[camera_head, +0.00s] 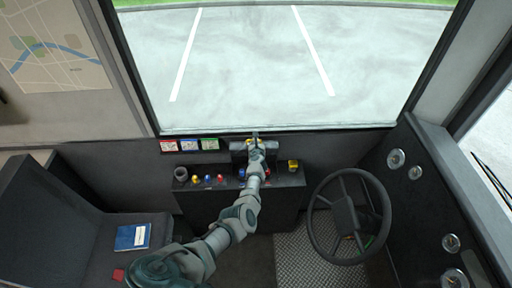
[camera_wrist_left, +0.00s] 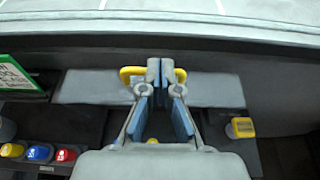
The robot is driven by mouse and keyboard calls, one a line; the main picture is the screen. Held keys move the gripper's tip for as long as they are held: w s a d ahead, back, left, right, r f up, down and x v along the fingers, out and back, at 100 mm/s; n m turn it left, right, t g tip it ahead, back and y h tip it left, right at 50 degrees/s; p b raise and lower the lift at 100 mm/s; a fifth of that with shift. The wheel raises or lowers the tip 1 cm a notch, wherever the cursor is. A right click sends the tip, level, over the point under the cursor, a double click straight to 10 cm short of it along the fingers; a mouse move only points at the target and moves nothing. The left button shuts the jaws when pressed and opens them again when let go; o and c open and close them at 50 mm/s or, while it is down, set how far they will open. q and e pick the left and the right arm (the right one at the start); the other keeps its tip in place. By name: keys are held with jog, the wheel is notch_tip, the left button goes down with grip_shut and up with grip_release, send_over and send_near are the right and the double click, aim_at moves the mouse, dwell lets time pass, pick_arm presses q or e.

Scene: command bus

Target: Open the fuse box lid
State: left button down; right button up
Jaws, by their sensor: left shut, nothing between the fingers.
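The fuse box, with its grey lid (camera_head: 238,146), stands at the back of the dark console under the windshield. In the left wrist view the lid (camera_wrist_left: 216,90) spreads to both sides of my fingers, with a yellow handle (camera_wrist_left: 128,73) on it. My left gripper (camera_head: 255,138) is over the middle of the box. Its fingertips (camera_wrist_left: 160,70) are shut with nothing between them, in front of the handle's middle and hiding it. I cannot tell whether they touch the handle. The lid looks closed, but my arm covers part of it. My right gripper is not in view.
The console (camera_head: 285,182) carries colored buttons (camera_head: 208,179) and a cup-like holder (camera_head: 180,174) on the left, and a yellow button (camera_head: 293,166) on the right. A steering wheel (camera_head: 383,213) stands at right. A blue book (camera_head: 132,237) lies on the left seat.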

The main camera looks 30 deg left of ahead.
pick_arm(q)
jog(key=shift+w+a, duration=0.3)
jog(key=shift+a, duration=0.2)
jog(key=shift+d+r, duration=0.15)
jog(key=shift+d, duration=0.1)
